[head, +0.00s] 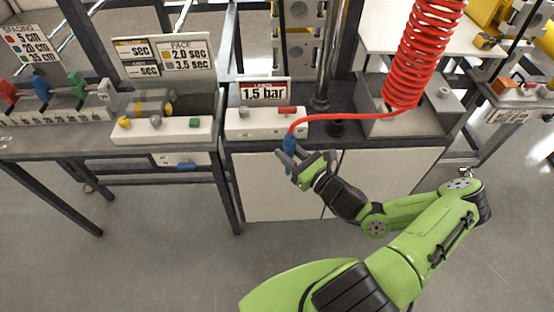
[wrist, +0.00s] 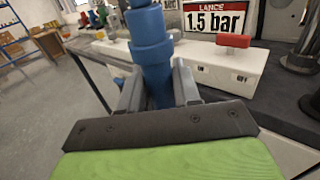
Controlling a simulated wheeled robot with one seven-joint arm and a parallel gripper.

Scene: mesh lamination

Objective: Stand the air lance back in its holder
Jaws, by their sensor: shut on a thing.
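The blue air lance (head: 289,143) is upright in my gripper (head: 290,163), just in front of the counter edge. A red hose runs from its top to the red coil (head: 424,55). In the wrist view the lance (wrist: 151,50) stands between the two grey fingers, and my gripper (wrist: 158,88) is shut on it. The lance's lower end is mostly hidden by the fingers. A dark round holder-like piece (head: 336,127) stands on the counter to the right of the lance; I cannot tell for sure that it is the holder.
A white box (head: 262,122) with a red slider and the 1.5 bar sign (head: 264,92) stands behind the lance. A dark post (head: 319,100) rises behind the round piece. A grey open bin (head: 400,123) is at the right. The floor in front is clear.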

